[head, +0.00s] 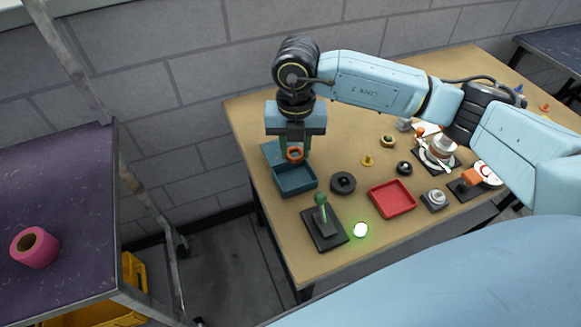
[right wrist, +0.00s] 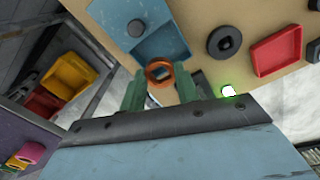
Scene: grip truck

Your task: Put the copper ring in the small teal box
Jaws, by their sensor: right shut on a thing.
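The copper ring (head: 295,154) is an orange-brown ring held between the fingertips of my right gripper (head: 294,145). It also shows in the right wrist view (right wrist: 150,67), between the two green fingers (right wrist: 160,76). The small teal box (head: 296,190) stands near the table's left edge, with a flat teal part behind it that looks like its lid. The ring appears above the back part of the box; its exact height is hard to tell. The box also shows in the right wrist view (right wrist: 135,50), beyond the ring. My left gripper is not in view.
A dark round ring (head: 343,183) and a red tray (head: 391,198) lie right of the box. A green-knobbed joystick (head: 322,217) stands in front, beside a glowing green light (head: 361,230). A purple side table (head: 70,190) with a pink roll (head: 35,248) is at left.

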